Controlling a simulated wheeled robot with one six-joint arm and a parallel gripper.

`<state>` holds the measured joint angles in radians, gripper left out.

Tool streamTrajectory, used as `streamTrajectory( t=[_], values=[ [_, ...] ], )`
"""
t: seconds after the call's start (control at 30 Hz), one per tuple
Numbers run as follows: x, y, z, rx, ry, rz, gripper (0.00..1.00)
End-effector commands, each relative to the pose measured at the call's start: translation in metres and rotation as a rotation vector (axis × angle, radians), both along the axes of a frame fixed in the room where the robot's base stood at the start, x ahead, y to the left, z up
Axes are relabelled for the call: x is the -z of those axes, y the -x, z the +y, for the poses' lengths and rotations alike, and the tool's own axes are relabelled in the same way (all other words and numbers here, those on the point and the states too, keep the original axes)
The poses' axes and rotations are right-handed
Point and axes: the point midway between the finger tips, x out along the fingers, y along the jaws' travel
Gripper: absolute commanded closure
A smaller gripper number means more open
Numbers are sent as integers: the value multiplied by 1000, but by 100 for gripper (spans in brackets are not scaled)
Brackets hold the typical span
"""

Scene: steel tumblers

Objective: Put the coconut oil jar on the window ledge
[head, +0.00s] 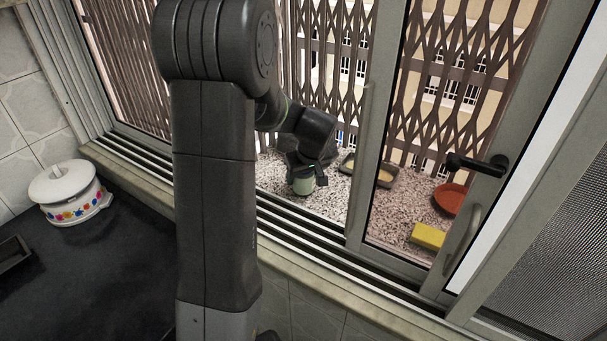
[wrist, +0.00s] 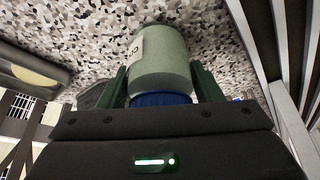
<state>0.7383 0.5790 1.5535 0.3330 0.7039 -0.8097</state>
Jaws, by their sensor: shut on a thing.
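The coconut oil jar (head: 303,185) is pale green, with a blue lid and a white label that show in the wrist view (wrist: 160,65). My gripper (head: 307,180) reaches through the open window and is shut on the jar from above, one dark green finger on each side in the wrist view (wrist: 162,84). The jar looks upright, its base at or just above the speckled stone window ledge (head: 335,205). I cannot tell whether it touches the stone.
On the ledge are a grey tray with a yellowish inside (head: 385,175), a terracotta dish (head: 450,198) and a yellow block (head: 428,235). A window frame (head: 362,170) stands right of my arm, and a folding grille (head: 340,90) beyond. A white flowered pot (head: 72,195) sits on the dark counter (head: 110,270).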

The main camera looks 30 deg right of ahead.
Motion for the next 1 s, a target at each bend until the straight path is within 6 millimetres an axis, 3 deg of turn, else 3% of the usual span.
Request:
streamTrajectory(
  t=[0.17, 0.2, 0.3, 0.7, 1.0],
  values=[
    [4, 0, 0, 0, 1, -1, 76],
    [3, 0, 0, 0, 0, 0, 35],
    [2, 0, 0, 0, 0, 0, 19],
    [-4, 1, 0, 0, 1, -1, 19],
    [-53, 21, 2, 2, 4, -3, 19]
  ],
)
